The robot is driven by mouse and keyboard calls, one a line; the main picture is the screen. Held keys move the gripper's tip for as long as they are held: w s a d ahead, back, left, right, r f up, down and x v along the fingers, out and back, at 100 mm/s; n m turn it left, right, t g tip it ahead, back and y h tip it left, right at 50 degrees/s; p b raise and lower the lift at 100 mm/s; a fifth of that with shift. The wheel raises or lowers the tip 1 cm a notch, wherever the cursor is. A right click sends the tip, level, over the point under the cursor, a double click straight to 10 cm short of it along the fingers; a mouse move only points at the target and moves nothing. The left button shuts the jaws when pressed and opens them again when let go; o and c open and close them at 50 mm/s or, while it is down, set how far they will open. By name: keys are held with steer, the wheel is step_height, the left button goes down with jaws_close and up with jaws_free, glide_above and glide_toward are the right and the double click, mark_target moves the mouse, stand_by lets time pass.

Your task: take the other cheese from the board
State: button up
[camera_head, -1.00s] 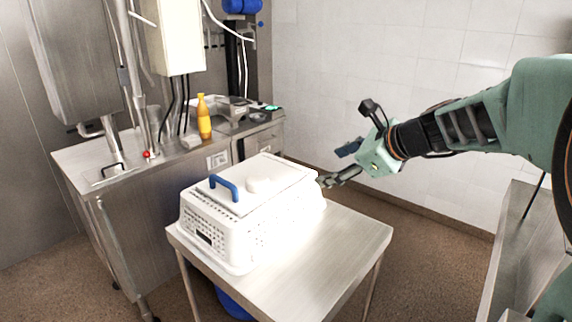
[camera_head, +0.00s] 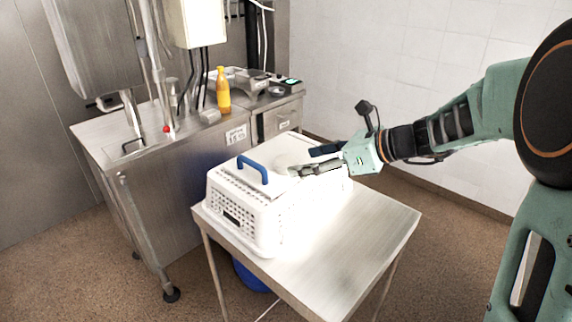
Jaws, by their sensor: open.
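A white perforated basket (camera_head: 245,222) stands on the steel table, with a white board (camera_head: 287,144) lying across its top. A blue handle (camera_head: 253,166) stands up at the board's left part. A rounded white cheese (camera_head: 295,164) lies on the board right of the handle; it is pale against the board and its outline is hard to make out now. My gripper (camera_head: 303,161) reaches in from the right, low over the board, with its jaws open and the fingers on or around the cheese. I cannot tell whether they touch it.
The steel table (camera_head: 365,235) is bare to the right and front of the basket. A steel counter (camera_head: 150,150) stands behind left, with an orange-yellow bottle (camera_head: 223,90) and a scale-like device (camera_head: 248,80) on it. A white tiled wall is behind.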

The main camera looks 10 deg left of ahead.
mark_target(291, 161)
steer(key=x, duration=0.5)
steer(key=shift+a+r+p, duration=0.25)
steer(key=shift+r+p, duration=0.05)
steer(key=shift+r, duration=0.05)
steer(key=c, duration=1.3)
